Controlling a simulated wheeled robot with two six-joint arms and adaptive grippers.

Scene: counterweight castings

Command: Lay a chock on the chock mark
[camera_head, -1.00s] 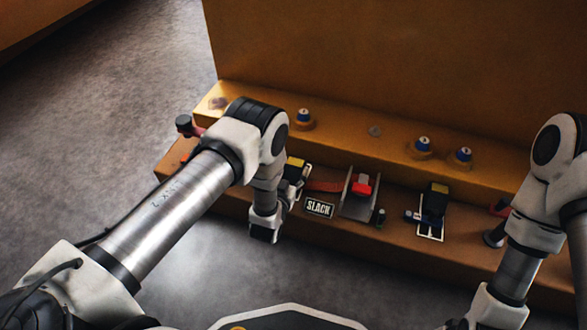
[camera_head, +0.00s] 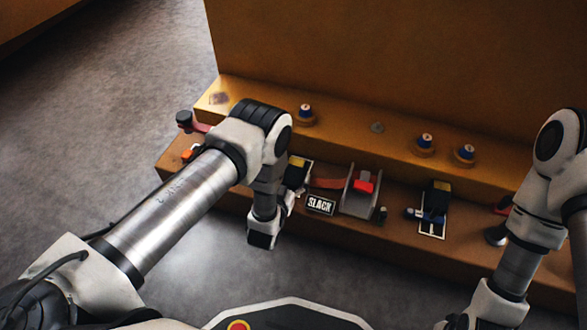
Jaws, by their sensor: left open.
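A dark chock with a yellow top (camera_head: 297,172) stands on the lower step, partly hidden behind my left wrist, with a white outline edge beside it. A second dark chock with a yellow top (camera_head: 437,196) stands to the right at a white-outlined mark (camera_head: 431,233), with blue parts at its front. My left gripper (camera_head: 288,197) is open, close to the left chock in the picture; my wrist hides much of it, so I cannot tell whether they touch. My right arm is at the right edge; its gripper does not show.
Several blue-topped studs (camera_head: 425,141) line the upper step. A dark knob on a red arm (camera_head: 184,118) projects at the left end. Grey floor (camera_head: 90,120) is clear.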

